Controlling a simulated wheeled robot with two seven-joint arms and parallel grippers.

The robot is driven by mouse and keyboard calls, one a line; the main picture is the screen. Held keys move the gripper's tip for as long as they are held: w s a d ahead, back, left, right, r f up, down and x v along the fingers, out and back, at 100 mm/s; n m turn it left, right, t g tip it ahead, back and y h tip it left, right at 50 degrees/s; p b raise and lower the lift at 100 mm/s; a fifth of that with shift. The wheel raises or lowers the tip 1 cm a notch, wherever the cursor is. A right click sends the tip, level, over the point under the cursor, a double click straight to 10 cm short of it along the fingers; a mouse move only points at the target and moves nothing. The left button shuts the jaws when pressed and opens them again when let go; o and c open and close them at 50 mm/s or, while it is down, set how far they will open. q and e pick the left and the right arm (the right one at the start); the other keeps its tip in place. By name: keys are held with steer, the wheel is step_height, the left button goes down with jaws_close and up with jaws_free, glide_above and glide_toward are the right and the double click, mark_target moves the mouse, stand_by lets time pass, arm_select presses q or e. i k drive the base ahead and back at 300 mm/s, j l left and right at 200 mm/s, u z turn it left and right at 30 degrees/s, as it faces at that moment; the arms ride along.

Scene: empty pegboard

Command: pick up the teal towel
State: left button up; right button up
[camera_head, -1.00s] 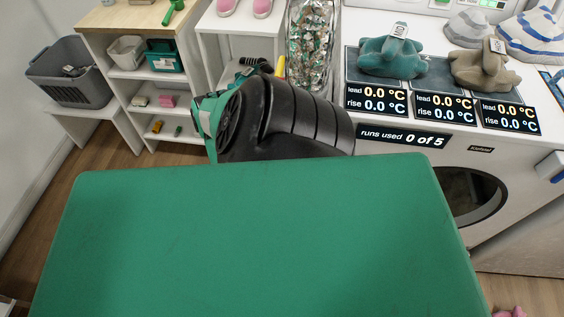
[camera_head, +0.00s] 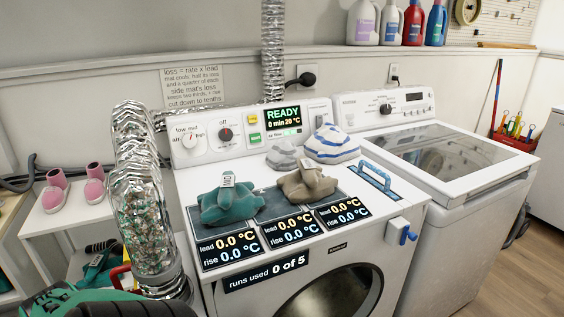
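The teal towel (camera_head: 232,206) lies crumpled on the leftmost dark mat (camera_head: 197,228) on top of the white dryer (camera_head: 228,168). A small white tag stands on its top. A brown towel (camera_head: 306,186), also tagged, is bunched on the mat just right of it, apart from the teal one. No gripper touches the teal towel, and neither gripper's fingers are in the picture. A black and green part of my arm shows at the bottom left corner, below and left of the dryer.
A grey towel (camera_head: 282,156) and a blue-striped white towel (camera_head: 331,144) lie behind. A foil duct (camera_head: 136,185) rises close on the left. A blue handle (camera_head: 376,177) sits right of the mats. Displays on the front edge read 0.0 °C. A washer (camera_head: 440,150) stands right.

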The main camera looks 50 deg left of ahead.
mark_target(230, 202)
steer(key=k, duration=1)
